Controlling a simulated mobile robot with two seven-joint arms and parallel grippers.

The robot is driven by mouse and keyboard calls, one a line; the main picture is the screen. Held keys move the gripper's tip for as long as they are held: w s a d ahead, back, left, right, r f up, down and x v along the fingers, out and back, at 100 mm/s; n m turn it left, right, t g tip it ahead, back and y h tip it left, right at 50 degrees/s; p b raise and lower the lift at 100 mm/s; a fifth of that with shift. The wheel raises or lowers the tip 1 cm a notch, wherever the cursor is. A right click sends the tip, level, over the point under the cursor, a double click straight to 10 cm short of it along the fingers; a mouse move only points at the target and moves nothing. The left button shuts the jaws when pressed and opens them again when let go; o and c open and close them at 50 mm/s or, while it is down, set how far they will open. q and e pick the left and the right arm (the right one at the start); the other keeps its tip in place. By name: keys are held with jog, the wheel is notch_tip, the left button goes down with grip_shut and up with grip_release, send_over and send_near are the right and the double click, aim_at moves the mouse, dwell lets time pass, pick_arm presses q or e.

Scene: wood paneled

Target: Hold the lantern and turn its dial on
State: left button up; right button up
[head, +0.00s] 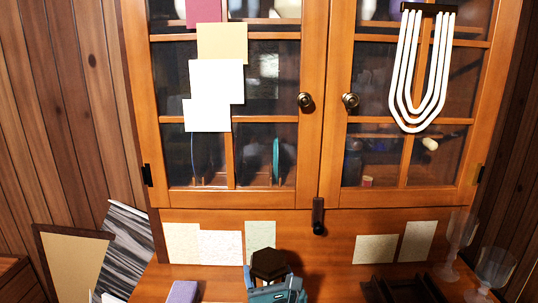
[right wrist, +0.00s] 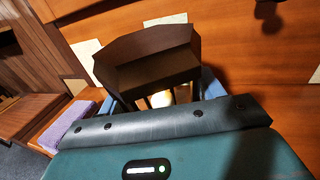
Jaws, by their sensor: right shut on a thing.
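The lantern (head: 268,262) has a dark brown, many-sided cap and stands out at the bottom middle of the head view. My right gripper (head: 277,290) is in front of it, shut on the lantern. In the right wrist view, the lantern (right wrist: 150,62) fills the space ahead of my right gripper (right wrist: 168,97), with a blue finger on each side. A pale yellowish patch shows between dark bars below the cap. The dial cannot be made out. The lantern's lower body is hidden by my gripper. My left gripper is not in view.
A wooden cabinet (head: 322,120) with glass doors stands behind. A purple block (head: 183,291) lies left of the lantern. A dark rack (head: 405,290) and clear glasses (head: 493,267) stand at right. Some bare wood shows between lantern and rack.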

jog(key=o, duration=0.7)
jog(key=shift+d+f, duration=0.2)
jog(key=o, duration=0.4)
jog(key=shift+a+r, duration=0.1)
jog(key=shift+r, duration=0.05)
jog(key=shift+c, duration=0.2)
jog(key=v, duration=1.2)
